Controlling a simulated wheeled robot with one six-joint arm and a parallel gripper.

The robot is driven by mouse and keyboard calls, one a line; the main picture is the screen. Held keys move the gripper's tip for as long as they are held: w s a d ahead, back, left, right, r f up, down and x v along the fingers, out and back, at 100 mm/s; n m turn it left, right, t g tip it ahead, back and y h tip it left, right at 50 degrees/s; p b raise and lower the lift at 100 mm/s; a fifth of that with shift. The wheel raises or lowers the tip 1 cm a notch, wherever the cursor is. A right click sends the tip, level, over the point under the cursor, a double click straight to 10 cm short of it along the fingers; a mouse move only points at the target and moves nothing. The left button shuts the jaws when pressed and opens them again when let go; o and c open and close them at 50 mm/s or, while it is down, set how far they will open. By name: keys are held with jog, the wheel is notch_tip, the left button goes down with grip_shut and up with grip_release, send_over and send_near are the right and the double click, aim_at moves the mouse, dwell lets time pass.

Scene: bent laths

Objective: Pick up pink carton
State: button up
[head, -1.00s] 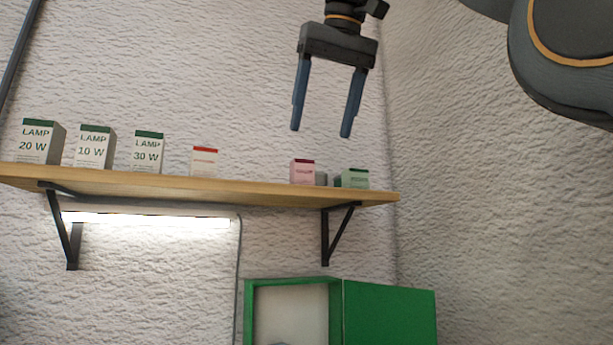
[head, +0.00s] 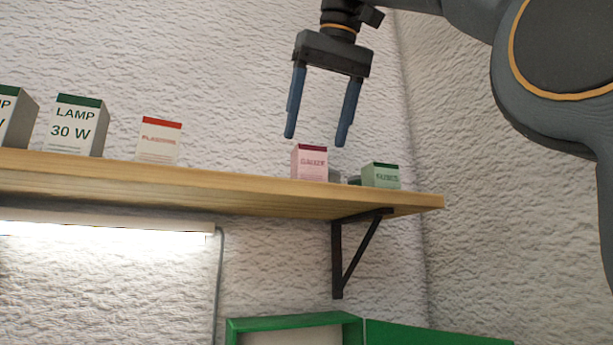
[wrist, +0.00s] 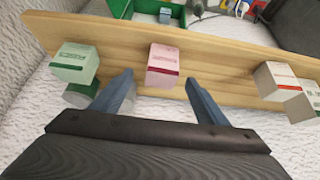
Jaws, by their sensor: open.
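The pink carton (head: 310,162), with a dark red top band, stands upright on the wooden shelf (head: 220,188), towards its right end. In the wrist view the pink carton (wrist: 163,64) lies just beyond and between the fingers. My gripper (head: 314,138) is open and empty, with its blue fingers pointing down above the pink carton. The gripper also shows in the wrist view (wrist: 160,85). The fingers appear apart from the carton.
A white carton with a red band (head: 160,140) and lamp boxes (head: 76,125) stand left. A green box (head: 290,325) is below the shelf.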

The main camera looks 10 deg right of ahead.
aim_at(308, 164)
jog(key=shift+x, duration=3.65)
jog(key=shift+s+a+f, duration=0.1)
jog(key=shift+s+a, duration=0.05)
jog(key=shift+s, duration=0.05)
jog(key=c, duration=1.2)
